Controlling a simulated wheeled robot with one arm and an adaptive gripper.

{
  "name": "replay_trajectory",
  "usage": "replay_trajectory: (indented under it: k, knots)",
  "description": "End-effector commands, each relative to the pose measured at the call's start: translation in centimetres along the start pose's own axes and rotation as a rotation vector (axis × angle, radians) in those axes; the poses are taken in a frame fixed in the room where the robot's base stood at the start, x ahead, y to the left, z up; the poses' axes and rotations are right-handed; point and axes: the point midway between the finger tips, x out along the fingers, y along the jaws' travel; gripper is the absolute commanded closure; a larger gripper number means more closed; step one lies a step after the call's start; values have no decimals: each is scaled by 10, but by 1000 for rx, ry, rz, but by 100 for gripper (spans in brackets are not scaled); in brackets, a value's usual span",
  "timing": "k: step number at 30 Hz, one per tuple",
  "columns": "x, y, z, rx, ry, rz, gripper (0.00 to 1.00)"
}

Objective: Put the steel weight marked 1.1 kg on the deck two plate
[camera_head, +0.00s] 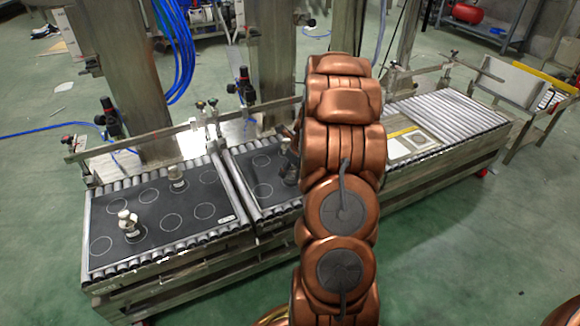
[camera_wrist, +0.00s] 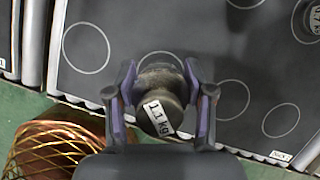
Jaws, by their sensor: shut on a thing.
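The steel weight marked 1.1 kg (camera_wrist: 160,115) is between the fingers of my gripper (camera_wrist: 162,78) in the wrist view. My gripper is shut on it. A dark plate (camera_wrist: 130,30) with white circles lies below, with a small label (camera_wrist: 281,156) at its lower right corner; the text is too small to read surely. I cannot tell whether the weight touches this plate. In the head view this appears to be the middle plate (camera_head: 240,160), partly hidden by my arm. A second dark plate (camera_head: 150,195) lies to its left.
Two weights, one at the front (camera_head: 128,222) and one at the back (camera_head: 177,177), stand on the left plate. Another weight (camera_wrist: 308,18) stands at the wrist view's top right. A roller strip (camera_wrist: 35,45) separates the plates. Bare rollers (camera_head: 455,115) lie farther right.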

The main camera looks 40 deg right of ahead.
Motion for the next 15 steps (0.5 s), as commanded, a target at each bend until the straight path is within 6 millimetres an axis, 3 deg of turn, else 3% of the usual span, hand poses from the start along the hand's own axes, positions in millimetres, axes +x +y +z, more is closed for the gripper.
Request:
replay_trajectory:
  k: [2,14,15]
  knots:
    - [7,-1,-2,0,-3,-2,100]
    - [7,0,-2,0,-3,-2,100]
    - [9,0,-3,0,-3,-2,45]
